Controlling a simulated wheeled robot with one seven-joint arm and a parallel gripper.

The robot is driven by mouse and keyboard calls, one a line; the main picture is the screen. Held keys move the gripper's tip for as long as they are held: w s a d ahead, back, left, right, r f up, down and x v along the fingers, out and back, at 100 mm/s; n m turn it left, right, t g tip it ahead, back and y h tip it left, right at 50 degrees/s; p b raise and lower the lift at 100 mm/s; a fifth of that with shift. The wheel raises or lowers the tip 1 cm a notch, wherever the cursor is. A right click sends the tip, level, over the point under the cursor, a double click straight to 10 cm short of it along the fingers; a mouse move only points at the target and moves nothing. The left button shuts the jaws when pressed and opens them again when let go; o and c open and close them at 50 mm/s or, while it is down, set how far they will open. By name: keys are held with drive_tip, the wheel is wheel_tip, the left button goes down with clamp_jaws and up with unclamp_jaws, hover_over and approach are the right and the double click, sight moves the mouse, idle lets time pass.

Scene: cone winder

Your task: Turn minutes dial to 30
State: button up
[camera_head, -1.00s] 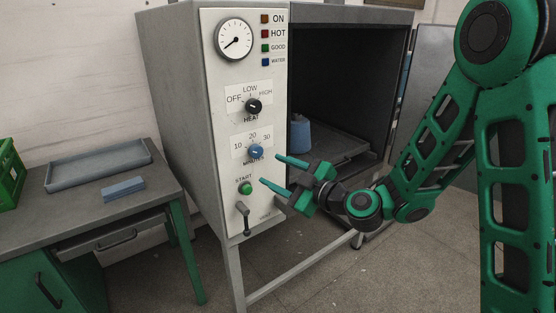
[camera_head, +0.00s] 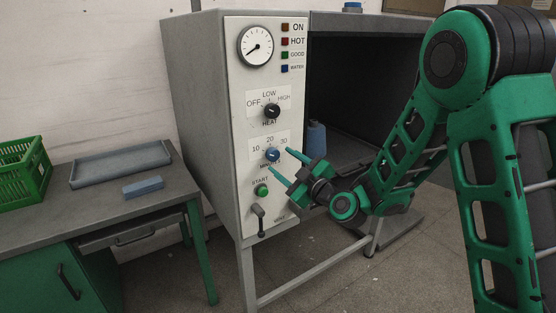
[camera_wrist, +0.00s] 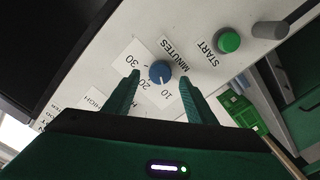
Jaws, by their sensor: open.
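The blue minutes dial (camera_head: 272,154) sits on the white control panel (camera_head: 262,215), below its 10, 20, 30 scale. In the wrist view the dial (camera_wrist: 160,72) lies between and beyond the fingertips, near the word MINUTES. My gripper (camera_head: 281,161) is open in front of the panel, one finger towards the 30 side and the other lower. In the wrist view the fingers of my gripper (camera_wrist: 161,82) stand on either side of the dial. Contact with it cannot be told.
The black heat dial (camera_head: 271,111) is above and the green start button (camera_head: 261,190) below, with a lever (camera_head: 260,220) under it. A table (camera_head: 105,205) with a tray (camera_head: 120,164) stands left.

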sight(276, 156)
drive_tip(key=shift+x, duration=2.1)
drive_tip(key=shift+c, duration=0.4)
drive_tip(key=c, duration=1)
